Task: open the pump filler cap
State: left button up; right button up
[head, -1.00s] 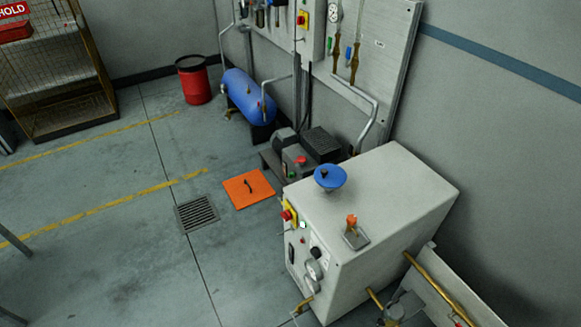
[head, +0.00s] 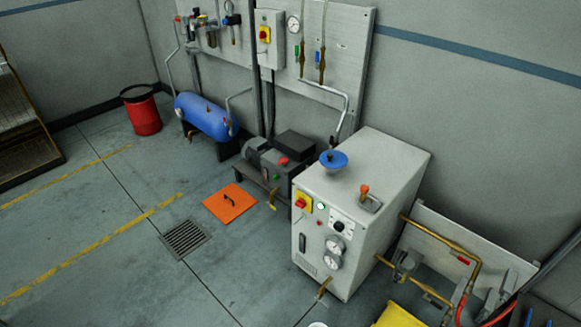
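No part is plainly marked as the pump filler cap. A low dark machine with a motor (head: 262,160), which looks like a pump, stands on the floor near the back wall. A small red knob or cap (head: 283,161) is on its top. The white cabinet (head: 355,200) in front of it carries a blue round funnel-like piece (head: 333,161) with a dark knob, and a small orange-topped fitting (head: 366,191). Whether any of these is open is too small to tell. Neither of my grippers is in view.
An orange plate with a handle (head: 230,204) and a floor grate (head: 185,239) lie left of the cabinet. A blue tank (head: 205,116) and red drum (head: 142,112) stand behind. Brass pipes (head: 440,240) and a yellow object (head: 398,316) are at right. The left floor is clear.

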aim_at(283, 160)
jog(key=i+j+z, duration=0.3)
jog(key=j, duration=0.4)
jog(key=j+z, duration=0.25)
jog(key=j, duration=0.45)
jog(key=i+j+z, duration=0.1)
jog(key=j+z, duration=0.2)
jog(key=j, duration=0.45)
